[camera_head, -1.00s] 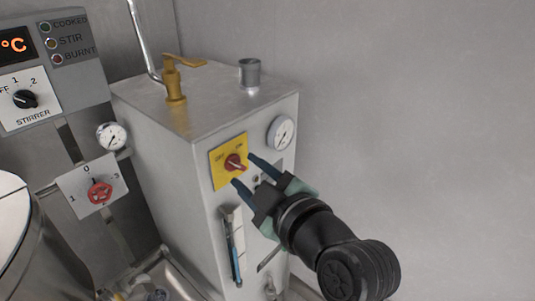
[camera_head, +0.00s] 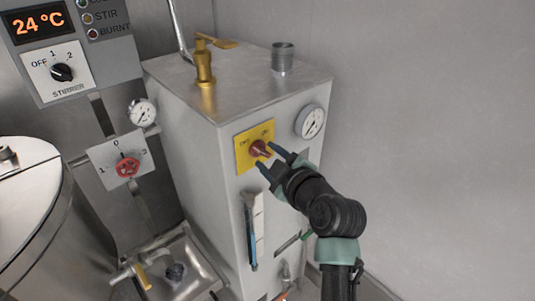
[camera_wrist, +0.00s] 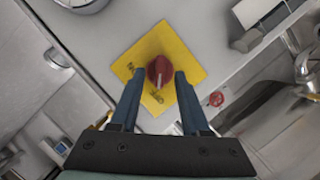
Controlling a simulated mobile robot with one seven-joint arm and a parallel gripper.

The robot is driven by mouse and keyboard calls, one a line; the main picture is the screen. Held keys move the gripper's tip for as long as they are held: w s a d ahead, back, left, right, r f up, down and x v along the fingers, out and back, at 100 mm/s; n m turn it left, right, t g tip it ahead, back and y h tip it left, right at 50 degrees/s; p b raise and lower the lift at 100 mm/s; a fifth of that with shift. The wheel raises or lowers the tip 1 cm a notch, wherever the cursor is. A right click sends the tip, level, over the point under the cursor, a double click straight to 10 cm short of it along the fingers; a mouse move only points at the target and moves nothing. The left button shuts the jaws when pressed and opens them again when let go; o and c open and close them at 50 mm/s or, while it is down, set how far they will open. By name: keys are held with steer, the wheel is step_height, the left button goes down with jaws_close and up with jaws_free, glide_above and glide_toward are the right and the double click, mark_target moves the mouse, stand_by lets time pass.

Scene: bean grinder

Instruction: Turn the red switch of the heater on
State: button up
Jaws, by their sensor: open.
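The heater is a grey metal box (camera_head: 192,140) with a yellow plate (camera_head: 241,155) on its front. The red switch (camera_head: 258,149) sits on that plate between ON and OFF marks. My gripper (camera_head: 267,155) is at the plate, one finger on each side of the switch. In the wrist view the red switch (camera_wrist: 159,71) shows between the two blue fingertips of my gripper (camera_wrist: 157,76), on the yellow plate (camera_wrist: 188,66). The fingers are apart, and I cannot tell whether either touches the knob.
A gauge (camera_head: 310,121) is right of the plate, and a level tube (camera_head: 251,230) is below it. A brass valve (camera_head: 204,65) and a grey pipe stub (camera_head: 282,58) stand on top. A plain wall is at right.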

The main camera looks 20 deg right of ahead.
steer(key=shift+w+f, duration=0.15)
steer(key=shift+w, duration=0.4)
jaws_close()
